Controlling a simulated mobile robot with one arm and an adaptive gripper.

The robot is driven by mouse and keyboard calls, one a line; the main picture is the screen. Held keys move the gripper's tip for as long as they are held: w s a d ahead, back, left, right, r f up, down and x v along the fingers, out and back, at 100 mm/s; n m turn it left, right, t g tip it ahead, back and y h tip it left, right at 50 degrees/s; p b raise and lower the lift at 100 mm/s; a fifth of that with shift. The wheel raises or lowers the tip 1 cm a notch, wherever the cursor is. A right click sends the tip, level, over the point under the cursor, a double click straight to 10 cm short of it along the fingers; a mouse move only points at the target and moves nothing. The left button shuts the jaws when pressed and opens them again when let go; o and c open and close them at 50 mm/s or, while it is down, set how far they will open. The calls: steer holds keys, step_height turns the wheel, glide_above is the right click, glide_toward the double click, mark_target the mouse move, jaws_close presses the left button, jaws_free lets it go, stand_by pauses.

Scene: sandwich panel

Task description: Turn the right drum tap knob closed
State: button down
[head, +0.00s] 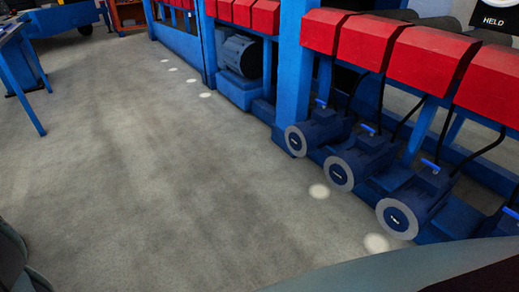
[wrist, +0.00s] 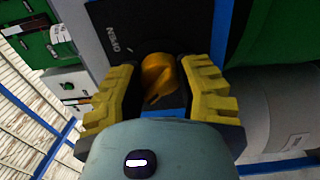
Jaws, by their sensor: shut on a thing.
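The knob's pointed end faces down toward my palm. The finger contact is partly hard to see in the dim light. Neither the knob nor my gripper shows in the head view.
In the wrist view a green surface (wrist: 280,30) and a grey cylinder (wrist: 275,105) lie at the right. The head view shows blue motors (head: 350,160) under red boxes (head: 430,60) at the right, with open grey floor (head: 150,150) at the left and middle.

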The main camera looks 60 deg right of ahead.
steer(key=c, duration=1)
jaws_free()
steer(key=shift+f, duration=0.2)
steer(key=o, duration=0.5)
steer(key=shift+r, duration=0.15)
steer(key=v, duration=1.2)
